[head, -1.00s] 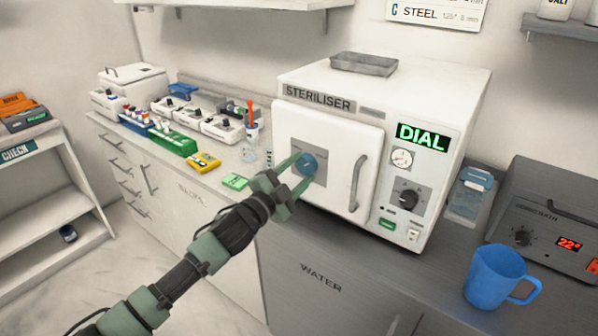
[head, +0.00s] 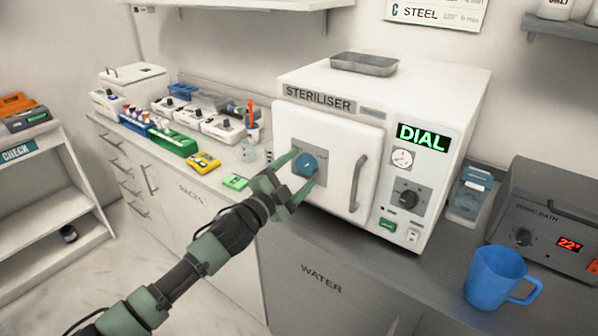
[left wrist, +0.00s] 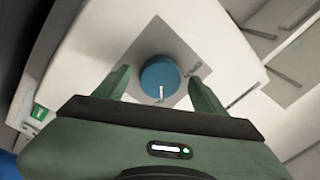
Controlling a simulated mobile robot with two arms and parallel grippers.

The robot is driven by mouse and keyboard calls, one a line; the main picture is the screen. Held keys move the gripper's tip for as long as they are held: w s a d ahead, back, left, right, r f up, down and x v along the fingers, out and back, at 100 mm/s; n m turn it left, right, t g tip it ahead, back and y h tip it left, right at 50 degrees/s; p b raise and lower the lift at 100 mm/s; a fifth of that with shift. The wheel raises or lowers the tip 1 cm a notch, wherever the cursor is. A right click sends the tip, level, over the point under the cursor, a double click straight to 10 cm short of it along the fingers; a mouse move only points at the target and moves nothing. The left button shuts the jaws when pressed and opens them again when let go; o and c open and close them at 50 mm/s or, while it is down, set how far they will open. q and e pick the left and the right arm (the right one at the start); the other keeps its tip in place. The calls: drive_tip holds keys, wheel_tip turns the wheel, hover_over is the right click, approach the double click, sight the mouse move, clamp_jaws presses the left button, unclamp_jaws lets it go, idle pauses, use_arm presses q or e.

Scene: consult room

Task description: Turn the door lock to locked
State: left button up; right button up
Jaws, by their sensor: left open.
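The door lock is a round blue knob (head: 306,164) on a grey plate on the white steriliser door (head: 335,143). The door looks shut, with a grey handle (head: 357,184) on its right. In the left wrist view the knob (left wrist: 160,77) sits between the fingers, with a pale pointer mark on its face. My left gripper (head: 297,174) is open around the knob, one finger on each side. I cannot tell whether the fingers touch it. A green DIAL display (head: 422,137) is lit on the steriliser. My right gripper is not in view.
A black dial (head: 408,198) and a gauge are on the steriliser's right panel. A metal tray (head: 364,64) lies on its top. A blue mug (head: 497,276) and a bath unit (head: 548,225) stand to the right. Racks and small devices crowd the left counter.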

use_arm(q)
drive_tip(key=b+v, duration=0.1)
drive_tip(key=v, duration=0.6)
drive_tip(key=shift+s+a, duration=0.2)
drive_tip(key=shift+s, duration=0.15)
drive_tip(key=shift+f, duration=0.1)
